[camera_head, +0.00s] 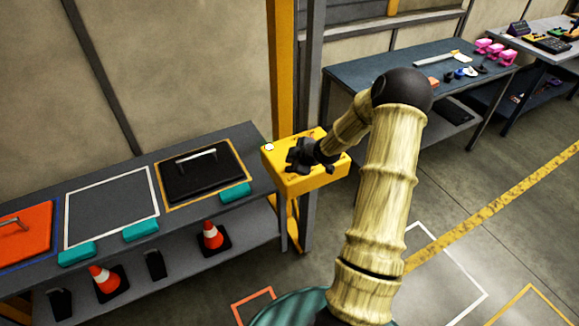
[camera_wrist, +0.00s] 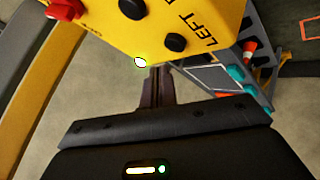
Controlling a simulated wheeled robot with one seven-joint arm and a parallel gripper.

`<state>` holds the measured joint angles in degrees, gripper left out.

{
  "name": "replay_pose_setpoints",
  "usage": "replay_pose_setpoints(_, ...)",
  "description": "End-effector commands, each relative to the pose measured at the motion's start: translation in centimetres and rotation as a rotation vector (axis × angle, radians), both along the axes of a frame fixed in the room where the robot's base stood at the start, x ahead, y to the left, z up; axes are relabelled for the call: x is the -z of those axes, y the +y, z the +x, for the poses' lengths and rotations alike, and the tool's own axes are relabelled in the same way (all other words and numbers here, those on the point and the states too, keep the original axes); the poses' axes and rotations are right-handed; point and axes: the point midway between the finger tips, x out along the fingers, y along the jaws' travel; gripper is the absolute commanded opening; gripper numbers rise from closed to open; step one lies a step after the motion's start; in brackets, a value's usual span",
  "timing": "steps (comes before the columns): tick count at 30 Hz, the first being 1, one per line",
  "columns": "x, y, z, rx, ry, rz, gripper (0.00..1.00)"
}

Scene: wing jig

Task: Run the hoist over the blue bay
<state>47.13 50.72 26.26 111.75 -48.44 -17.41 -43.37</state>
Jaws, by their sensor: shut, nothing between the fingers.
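A yellow control box (camera_head: 318,180) is fixed at the post, above the end of the grey bench. In the wrist view the yellow box (camera_wrist: 205,12) shows black buttons (camera_wrist: 175,42), the word LEFT, a red button (camera_wrist: 65,9) and a lit whitish-green lamp (camera_wrist: 140,62). My gripper (camera_head: 297,158) is at the box face and covers part of it. Its fingers (camera_wrist: 160,72) are shut and empty, close to the lamp edge; I cannot tell whether they touch. The blue-outlined bay (camera_head: 57,226) at far left holds an orange panel (camera_head: 25,236) with a handle. No hoist is visible.
The grey bench (camera_head: 120,170) also has an empty white-outlined bay (camera_head: 110,208) and a yellow-outlined bay with a black panel (camera_head: 203,172). Teal blocks line its front; cones (camera_head: 211,236) stand below. A second bench (camera_head: 385,72) stands behind right. Floor at right is open.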

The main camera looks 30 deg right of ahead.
Motion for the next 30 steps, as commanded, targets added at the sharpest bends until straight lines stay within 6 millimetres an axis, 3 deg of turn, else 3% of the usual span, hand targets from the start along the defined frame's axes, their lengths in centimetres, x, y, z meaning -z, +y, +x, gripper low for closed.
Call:
replay_pose_setpoints(1,-0.9,0.0,0.0,0.000,0.000,0.000,0.00)
replay_pose_setpoints(13,-4.0,0.0,0.0,0.000,0.000,0.000,0.00)
replay_pose_setpoints(30,-4.0,0.0,0.0,0.000,0.000,0.000,0.00)
